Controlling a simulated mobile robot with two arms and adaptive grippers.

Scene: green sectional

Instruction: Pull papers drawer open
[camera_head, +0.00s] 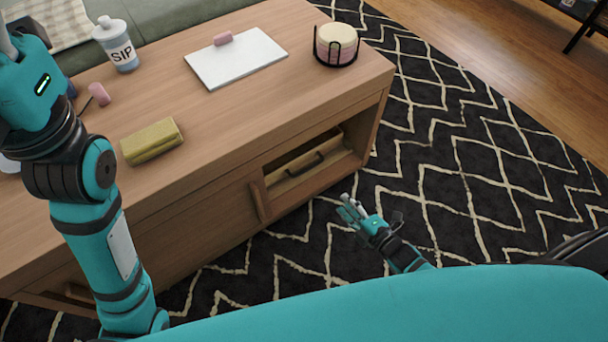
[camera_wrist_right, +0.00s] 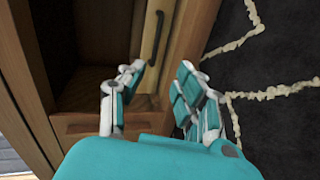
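The light wooden drawer (camera_head: 292,183) sits inside the open compartment at the right end of the coffee table (camera_head: 225,135). Its dark bar handle (camera_head: 305,165) faces out. In the right wrist view the drawer front (camera_wrist_right: 148,55) and black handle (camera_wrist_right: 152,38) show at the upper middle, beyond the fingers. My right gripper (camera_head: 350,207) is open and empty, in front of the compartment and apart from the handle. Its spread fingers also show in the wrist view (camera_wrist_right: 160,75). My left arm rises at the left of the head view; its gripper is out of view. The drawer's contents are hidden.
On the tabletop are a SIP cup (camera_head: 118,48), a yellow block (camera_head: 151,142), a white board (camera_head: 236,60) and a candle in a black holder (camera_head: 336,45). Patterned rug (camera_head: 470,170) lies clear at right.

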